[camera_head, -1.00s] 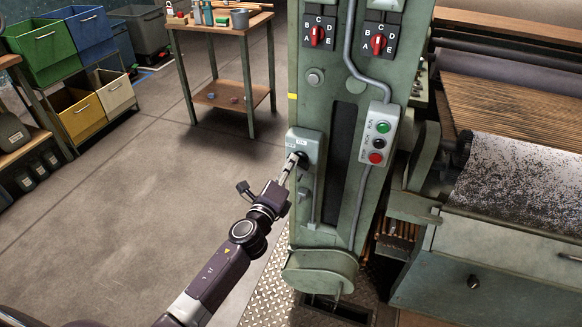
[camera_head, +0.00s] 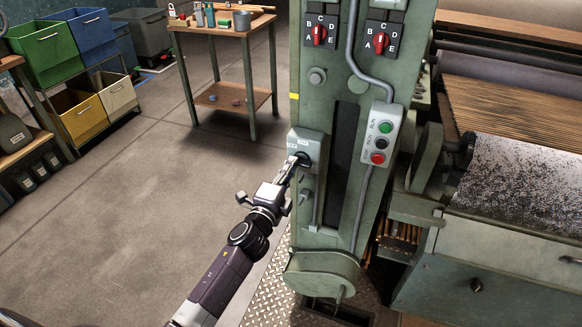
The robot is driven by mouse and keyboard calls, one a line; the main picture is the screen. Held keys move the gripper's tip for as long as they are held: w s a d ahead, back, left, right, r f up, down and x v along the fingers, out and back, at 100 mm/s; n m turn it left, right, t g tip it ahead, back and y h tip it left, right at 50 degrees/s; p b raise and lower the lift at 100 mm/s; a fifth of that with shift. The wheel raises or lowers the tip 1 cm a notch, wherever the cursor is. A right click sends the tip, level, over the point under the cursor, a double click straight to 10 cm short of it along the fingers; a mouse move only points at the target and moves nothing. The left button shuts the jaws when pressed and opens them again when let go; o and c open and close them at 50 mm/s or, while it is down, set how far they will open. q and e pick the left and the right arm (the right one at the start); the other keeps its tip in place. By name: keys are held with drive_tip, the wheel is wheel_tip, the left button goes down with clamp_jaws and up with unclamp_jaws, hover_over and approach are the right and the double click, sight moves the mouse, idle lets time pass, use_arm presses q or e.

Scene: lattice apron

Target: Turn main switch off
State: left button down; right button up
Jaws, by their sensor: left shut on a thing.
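The main switch (camera_head: 304,158) is a dark rotary knob on a small grey box (camera_head: 305,142) low on the left edge of the green machine column. My left gripper (camera_head: 296,163) is at the knob, shut on it. The gripper's fingers cover part of the knob, so its exact pointing direction is hard to read. The labels on the box are too small to read. My right gripper is not in view.
A grey button box (camera_head: 380,134) with green, black and red buttons sits to the right on the green column (camera_head: 325,95). Two red-handled selectors (camera_head: 318,35) are above. A wooden table (camera_head: 222,24) stands behind. The floor (camera_head: 130,215) at left is clear.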

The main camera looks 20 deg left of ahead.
use_arm(q)
drive_tip(key=c, duration=2)
unclamp_jaws()
drive_tip(key=s, duration=1.2)
drive_tip(key=shift+a, duration=0.2)
drive_tip(key=shift+f, duration=0.1)
